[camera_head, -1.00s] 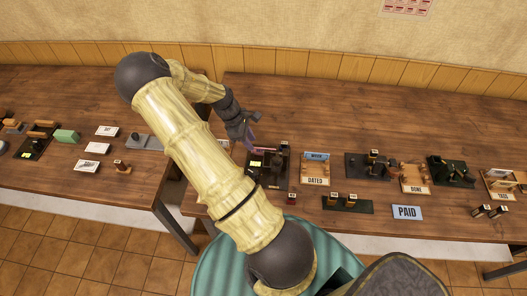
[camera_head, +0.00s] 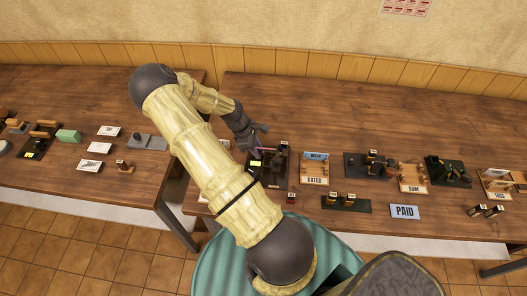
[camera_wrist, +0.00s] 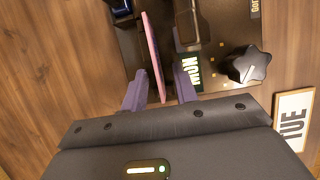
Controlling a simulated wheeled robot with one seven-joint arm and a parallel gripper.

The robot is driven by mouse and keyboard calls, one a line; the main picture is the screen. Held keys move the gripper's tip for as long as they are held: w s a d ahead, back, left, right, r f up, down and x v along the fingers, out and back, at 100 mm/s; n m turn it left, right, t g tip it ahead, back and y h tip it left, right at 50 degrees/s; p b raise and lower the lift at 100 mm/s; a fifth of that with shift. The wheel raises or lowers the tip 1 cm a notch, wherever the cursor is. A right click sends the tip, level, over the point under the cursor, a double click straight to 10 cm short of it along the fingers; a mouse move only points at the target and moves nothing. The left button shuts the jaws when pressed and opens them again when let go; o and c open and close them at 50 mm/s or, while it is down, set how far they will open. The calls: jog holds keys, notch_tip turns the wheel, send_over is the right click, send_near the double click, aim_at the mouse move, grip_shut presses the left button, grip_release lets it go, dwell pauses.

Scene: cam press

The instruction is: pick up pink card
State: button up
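The pink card (camera_wrist: 152,50) shows nearly edge-on in the wrist view, standing over the dark base of the press (camera_wrist: 215,65). Its near end is between the two purple fingers of my gripper (camera_wrist: 161,72). The left finger is close beside the card and a gap shows on the right, so the gripper looks open. In the head view my gripper (camera_head: 259,145) is at the upper left of the press (camera_head: 278,168). I cannot clearly make out the card there.
A black star-shaped knob (camera_wrist: 250,65) and a NOW label (camera_wrist: 190,70) are on the press, right of the fingers. A TUE card (camera_wrist: 293,118) lies at the right. A DATED tray (camera_head: 315,181) stands right of the press. The table behind is clear.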

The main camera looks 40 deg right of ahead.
jog(key=shift+c, duration=0.4)
grip_shut()
notch_tip(320, 180, up, 10)
jog(key=shift+b, duration=0.9)
jog(key=shift+w, duration=0.1)
